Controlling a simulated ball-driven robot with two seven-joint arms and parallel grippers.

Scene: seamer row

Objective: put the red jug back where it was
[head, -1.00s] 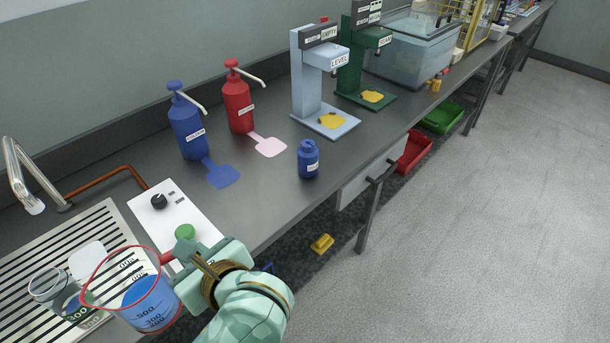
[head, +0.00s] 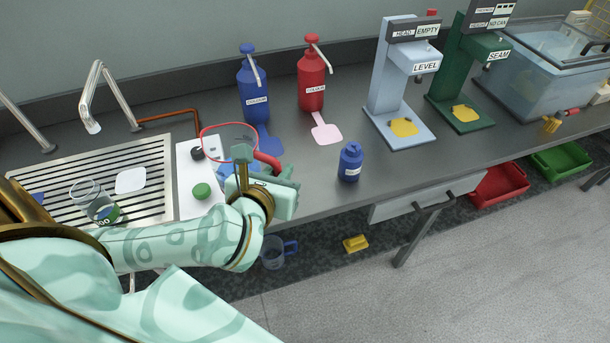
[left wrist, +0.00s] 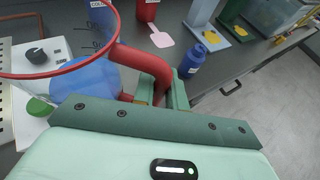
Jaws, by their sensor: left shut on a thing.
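The red jug (head: 228,127) is clear with a red rim and red handle and has blue liquid in it. My left gripper (head: 262,168) is shut on its handle and holds it in front of the white control panel, hiding much of its body. In the left wrist view the jug's rim and blue liquid (left wrist: 88,80) show at left, and its red handle (left wrist: 142,60) runs into the jaws of my left gripper (left wrist: 158,92). A bare white patch (head: 131,180) lies on the slatted drainer (head: 62,178). My right gripper is not in view.
A glass beaker (head: 92,200) stands on the drainer. Blue (head: 254,92) and red (head: 312,82) pump bottles, a small blue bottle (head: 350,162) and two presses stand on the bench to the right. A blue-handled jug (head: 273,252) is below the bench edge.

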